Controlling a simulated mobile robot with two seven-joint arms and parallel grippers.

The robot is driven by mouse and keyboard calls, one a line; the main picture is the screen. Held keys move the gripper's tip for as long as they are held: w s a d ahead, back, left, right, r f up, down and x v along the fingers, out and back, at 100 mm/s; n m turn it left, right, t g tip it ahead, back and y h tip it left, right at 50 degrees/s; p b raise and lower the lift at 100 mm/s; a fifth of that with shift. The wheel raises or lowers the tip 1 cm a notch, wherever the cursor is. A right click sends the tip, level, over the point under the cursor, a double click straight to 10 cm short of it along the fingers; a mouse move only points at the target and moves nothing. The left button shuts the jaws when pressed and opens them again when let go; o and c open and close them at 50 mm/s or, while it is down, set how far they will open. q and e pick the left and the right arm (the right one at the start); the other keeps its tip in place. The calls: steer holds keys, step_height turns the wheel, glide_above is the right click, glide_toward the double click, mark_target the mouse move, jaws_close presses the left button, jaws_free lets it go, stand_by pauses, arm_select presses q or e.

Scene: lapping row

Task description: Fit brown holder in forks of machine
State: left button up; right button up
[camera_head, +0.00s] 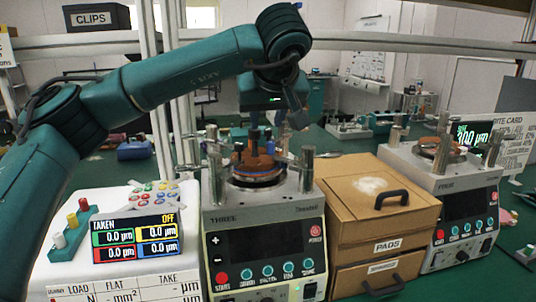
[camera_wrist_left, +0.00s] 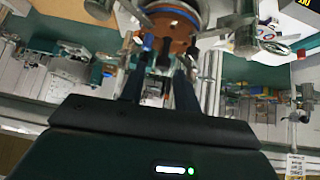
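The brown holder (camera_head: 257,163) sits low over the round plate of the machine marked THREE (camera_head: 264,228), among upright metal posts. In the left wrist view the holder (camera_wrist_left: 173,27) shows at the top, with a dark stem pointing toward my gripper. My left gripper (camera_head: 262,131) points down just above the holder. In the wrist view its two dark fingers (camera_wrist_left: 161,73) stand apart on either side of the stem, with gaps showing. My right gripper is not in view.
A cardboard drawer box marked PADS (camera_head: 372,226) stands close right of the machine. A second machine (camera_head: 446,192) with a brown piece on top is farther right. A readout panel (camera_head: 134,238) and a coloured peg rack (camera_head: 70,230) are at the left.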

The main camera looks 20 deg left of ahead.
mark_target(254, 134)
arm_select(q)
steer(key=shift+y, duration=0.4)
steer(key=w+a+f, duration=0.3)
steer(key=w+a, duration=0.1)
steer(key=shift+w+a+f+p, duration=0.3)
steer(key=shift+a+f, duration=0.05)
steer(key=shift+w+r+p+x, duration=0.1)
steer(key=shift+p+x, duration=0.15)
steer(key=shift+x, duration=1.1)
steer(key=shift+w+r+p+x, duration=0.15)
steer(key=shift+p+x, duration=0.1)
steer(key=shift+x, duration=1.05)
steer(key=shift+c, duration=0.4)
jaws_close()
